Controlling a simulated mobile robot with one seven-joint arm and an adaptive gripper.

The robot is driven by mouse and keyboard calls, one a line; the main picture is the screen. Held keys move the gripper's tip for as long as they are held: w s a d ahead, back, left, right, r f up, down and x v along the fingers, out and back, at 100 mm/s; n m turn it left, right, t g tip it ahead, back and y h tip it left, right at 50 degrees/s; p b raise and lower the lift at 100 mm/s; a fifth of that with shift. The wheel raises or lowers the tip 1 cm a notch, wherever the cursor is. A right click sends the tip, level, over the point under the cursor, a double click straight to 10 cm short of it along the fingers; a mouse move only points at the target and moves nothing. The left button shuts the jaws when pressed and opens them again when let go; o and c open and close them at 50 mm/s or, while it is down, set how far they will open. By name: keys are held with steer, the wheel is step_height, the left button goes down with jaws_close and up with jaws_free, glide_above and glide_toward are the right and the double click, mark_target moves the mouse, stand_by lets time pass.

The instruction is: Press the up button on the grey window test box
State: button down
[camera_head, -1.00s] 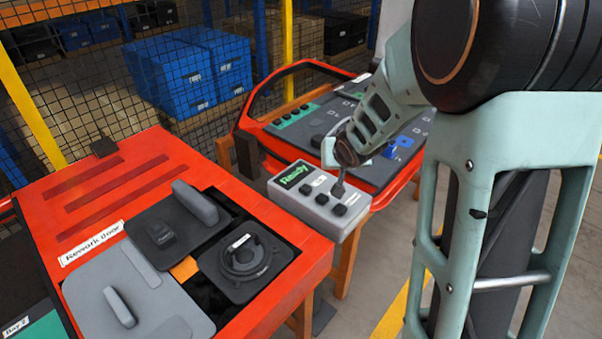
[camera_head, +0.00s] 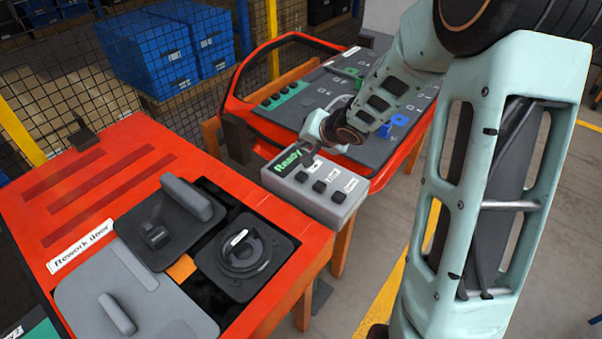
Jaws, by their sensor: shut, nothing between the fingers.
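The grey window test box (camera_head: 312,198) stands at the near end of the red door frame. Its green display reads "Ready". Three dark buttons, the left one (camera_head: 301,176), the middle one (camera_head: 319,187) and the right one (camera_head: 338,197), sit in a row on its top, with white labels too small to read. My gripper (camera_head: 308,158) is shut and empty. Its tips are over the box's far side, by the right end of the display and just beyond the left button. Whether they touch the box I cannot tell.
A red door frame (camera_head: 236,92) with a dark panel lies behind the box. A red bench (camera_head: 120,150) labelled "Rework door" with grey and black parts stands at left. Blue crates (camera_head: 165,55) stand behind mesh.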

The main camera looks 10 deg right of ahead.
steer(key=b, duration=0.8)
glide_above(303, 176)
step_height(303, 176, down, 8)
steer(key=shift+r, duration=0.15)
steer(key=shift+f+b, duration=0.55)
steer(key=shift+f, duration=0.1)
stand_by(0.6)
steer(key=shift+f, duration=0.35)
